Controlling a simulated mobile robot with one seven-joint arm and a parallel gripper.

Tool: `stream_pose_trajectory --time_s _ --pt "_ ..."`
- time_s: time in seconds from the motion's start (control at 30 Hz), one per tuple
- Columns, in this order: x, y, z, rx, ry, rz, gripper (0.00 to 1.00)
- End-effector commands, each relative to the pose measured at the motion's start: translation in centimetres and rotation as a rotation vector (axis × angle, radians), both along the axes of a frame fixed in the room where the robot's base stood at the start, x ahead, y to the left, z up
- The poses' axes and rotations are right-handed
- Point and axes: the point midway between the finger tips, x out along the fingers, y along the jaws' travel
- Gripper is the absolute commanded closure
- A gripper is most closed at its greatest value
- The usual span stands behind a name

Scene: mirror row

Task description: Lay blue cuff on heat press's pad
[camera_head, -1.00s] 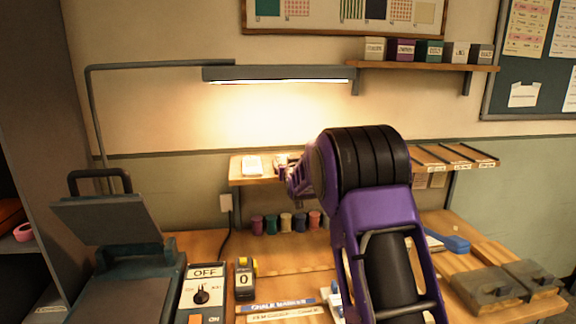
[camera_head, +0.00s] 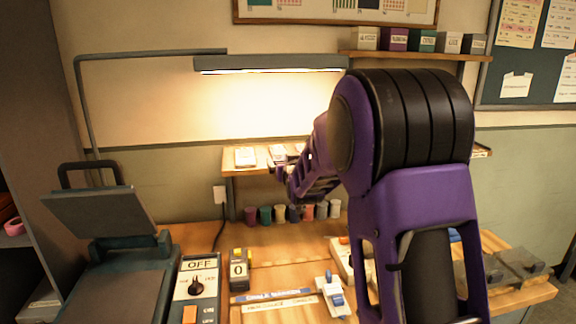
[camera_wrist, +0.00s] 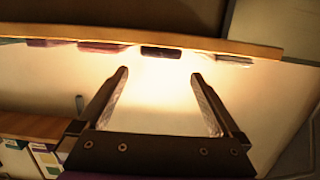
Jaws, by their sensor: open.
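The heat press stands at the lower left in the head view, with its upper plate (camera_head: 100,211) tilted up and its dark lower pad (camera_head: 122,292) bare. My gripper reaches toward the wooden shelf (camera_head: 232,181) under the lamp, largely hidden by my arm. In the wrist view my gripper (camera_wrist: 158,73) is open and empty. A dark blue flat item (camera_wrist: 162,53) shows at the plank's edge (camera_wrist: 150,34), just beyond and between the fingertips. It may be the blue cuff; I cannot tell for sure. Dark red and pale items lie along the same edge.
A control box marked OFF (camera_head: 197,290) and a yellow-black counter (camera_head: 239,268) stand right of the press. Several spools (camera_head: 293,213) line the back of the bench. A white-and-blue tool (camera_head: 333,296) lies in front. Grey blocks (camera_head: 520,265) are at right.

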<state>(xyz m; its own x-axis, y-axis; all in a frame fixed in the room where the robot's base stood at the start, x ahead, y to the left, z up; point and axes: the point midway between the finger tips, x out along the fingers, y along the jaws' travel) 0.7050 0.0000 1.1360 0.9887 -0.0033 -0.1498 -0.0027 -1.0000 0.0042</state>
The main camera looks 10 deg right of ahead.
Motion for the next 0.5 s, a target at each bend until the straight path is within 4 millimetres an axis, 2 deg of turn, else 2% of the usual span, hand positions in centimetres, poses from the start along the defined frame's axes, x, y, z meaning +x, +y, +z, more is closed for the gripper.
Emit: stream_pose_trajectory --time_s 0.2,0.33,0.5 --pt "-2.0 0.0 0.3 0.001 0.000 0.000 0.00" --pt "-2.0 0.1 1.0 0.006 0.028 0.004 0.00" --pt "-1.3 0.5 3.2 0.019 0.159 0.019 0.00"
